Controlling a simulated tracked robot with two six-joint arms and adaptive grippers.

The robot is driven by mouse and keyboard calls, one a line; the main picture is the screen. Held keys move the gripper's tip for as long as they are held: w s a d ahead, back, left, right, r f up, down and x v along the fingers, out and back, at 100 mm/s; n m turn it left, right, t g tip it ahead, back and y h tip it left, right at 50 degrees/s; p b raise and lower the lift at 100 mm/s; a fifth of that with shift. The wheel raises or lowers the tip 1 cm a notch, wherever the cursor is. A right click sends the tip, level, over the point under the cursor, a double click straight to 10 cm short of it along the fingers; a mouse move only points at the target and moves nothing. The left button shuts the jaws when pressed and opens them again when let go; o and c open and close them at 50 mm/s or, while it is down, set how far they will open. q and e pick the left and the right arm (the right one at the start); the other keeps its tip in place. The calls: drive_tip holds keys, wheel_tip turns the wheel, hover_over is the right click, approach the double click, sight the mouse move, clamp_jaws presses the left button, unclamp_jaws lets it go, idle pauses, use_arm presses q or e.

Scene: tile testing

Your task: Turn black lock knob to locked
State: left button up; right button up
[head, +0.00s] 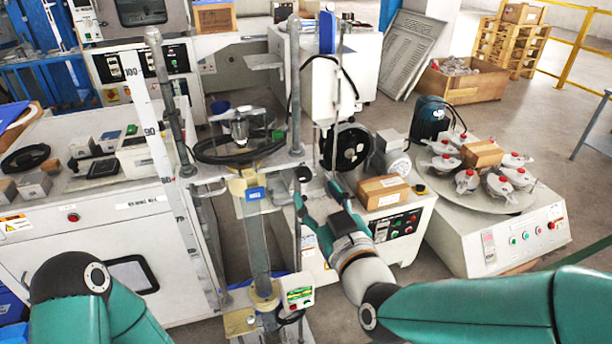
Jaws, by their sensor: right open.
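A small dark rounded part (303,173) shows beside the upright column of the test rig, just above my right gripper. It looks like the black lock knob, but it is too small to tell its turn position. Nothing shows between the fingers. My left arm shows at the lower left, but its gripper is out of view.
The rig's metal column (293,90) and clear vertical tube (257,240) stand left of my right gripper. A cardboard box (383,191) sits on the cabinet to its right. A round table (478,197) with several red-topped pieces stands farther right. Open floor lies behind it.

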sight(306, 178)
drive_tip(key=shift+x, duration=2.65)
